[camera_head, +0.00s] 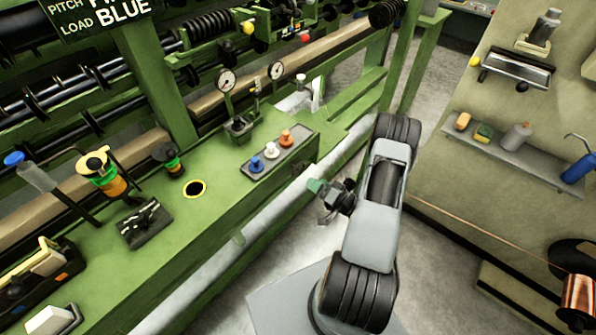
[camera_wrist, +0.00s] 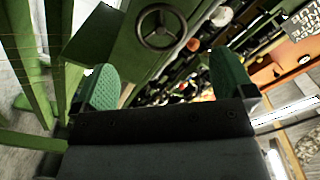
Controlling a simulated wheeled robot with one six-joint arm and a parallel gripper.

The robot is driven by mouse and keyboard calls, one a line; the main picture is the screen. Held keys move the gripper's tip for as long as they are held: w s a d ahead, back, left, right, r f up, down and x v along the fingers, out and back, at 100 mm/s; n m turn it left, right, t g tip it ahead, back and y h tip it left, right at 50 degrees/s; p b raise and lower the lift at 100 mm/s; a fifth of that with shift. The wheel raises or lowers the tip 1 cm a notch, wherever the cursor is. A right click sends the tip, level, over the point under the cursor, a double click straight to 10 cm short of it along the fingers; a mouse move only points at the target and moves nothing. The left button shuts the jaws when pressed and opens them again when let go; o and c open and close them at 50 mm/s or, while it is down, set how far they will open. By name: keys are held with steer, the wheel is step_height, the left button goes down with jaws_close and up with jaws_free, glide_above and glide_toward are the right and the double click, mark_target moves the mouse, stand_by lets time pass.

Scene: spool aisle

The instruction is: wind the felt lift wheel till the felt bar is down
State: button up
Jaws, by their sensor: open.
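A dark handwheel (camera_wrist: 162,27) with spokes sits on a green machine face in the wrist view, at the top centre. It is ahead of my gripper (camera_wrist: 165,82), lying between the two green finger pads in the picture but beyond them, apart. My gripper is open and empty. In the head view my gripper (camera_head: 324,190) is beside the front edge of the green bench; no handwheel shows there. I cannot make out the felt bar for certain in either view.
The green bench (camera_head: 220,200) holds a row of blue, white and orange knobs (camera_head: 271,150), two gauges (camera_head: 227,81) and a black-holed yellow ring (camera_head: 195,188). A wall shelf (camera_head: 505,150) with bottles stands at right.

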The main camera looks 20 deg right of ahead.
mark_target(299, 172)
steer(key=x, duration=0.9)
steer(key=shift+w+p, duration=0.15)
steer(key=shift+p, duration=0.15)
steer(key=shift+f, duration=0.1)
steer(key=c, duration=0.9)
